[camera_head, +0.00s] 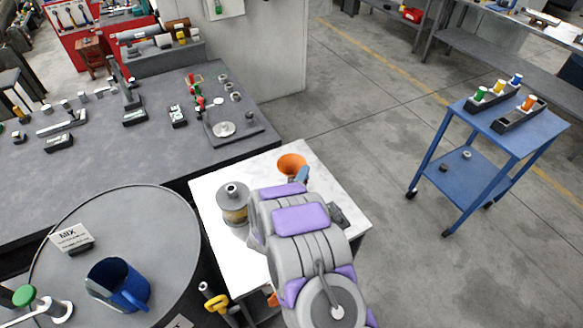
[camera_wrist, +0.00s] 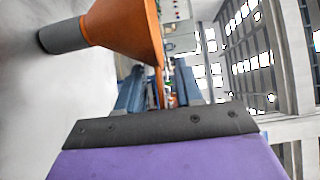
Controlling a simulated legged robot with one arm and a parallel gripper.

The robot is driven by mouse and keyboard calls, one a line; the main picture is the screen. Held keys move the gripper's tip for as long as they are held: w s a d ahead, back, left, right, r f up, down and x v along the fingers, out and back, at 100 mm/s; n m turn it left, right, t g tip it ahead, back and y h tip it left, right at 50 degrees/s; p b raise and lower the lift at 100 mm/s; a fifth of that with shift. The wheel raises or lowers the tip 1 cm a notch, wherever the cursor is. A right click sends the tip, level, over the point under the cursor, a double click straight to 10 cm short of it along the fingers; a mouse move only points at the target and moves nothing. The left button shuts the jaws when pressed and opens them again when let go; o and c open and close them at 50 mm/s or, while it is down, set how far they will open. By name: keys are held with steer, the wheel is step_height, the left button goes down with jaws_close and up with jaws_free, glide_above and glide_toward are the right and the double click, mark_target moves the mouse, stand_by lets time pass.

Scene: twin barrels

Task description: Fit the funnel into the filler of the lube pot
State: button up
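The orange funnel (camera_head: 291,163) is at the back of a white-topped table, mouth up. In the wrist view the funnel (camera_wrist: 128,28) shows sideways, with a grey cylindrical part (camera_wrist: 64,36) at its narrow end. The lube pot (camera_head: 234,204), a grey-topped can with a tan band and a small filler neck, stands upright on the same table, left of my arm. My gripper (camera_head: 302,176) is at the funnel's right side. In the wrist view my gripper's blue fingers (camera_wrist: 160,88) are apart, with the funnel's rim edge reaching between them; contact is unclear.
The white table (camera_head: 215,187) adjoins a dark workbench (camera_head: 90,165) with tools and small parts. A large drum (camera_head: 150,215) at lower left carries a blue jug (camera_head: 118,285) and a MIX sign (camera_head: 72,238). A blue cart (camera_head: 520,135) stands right, with clear floor between.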

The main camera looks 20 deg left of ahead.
steer(key=shift+w, duration=0.15)
steer(key=shift+d, duration=0.1)
steer(key=shift+d, duration=0.15)
steer(key=c, duration=0.3)
jaws_close()
steer(key=shift+r, duration=0.1)
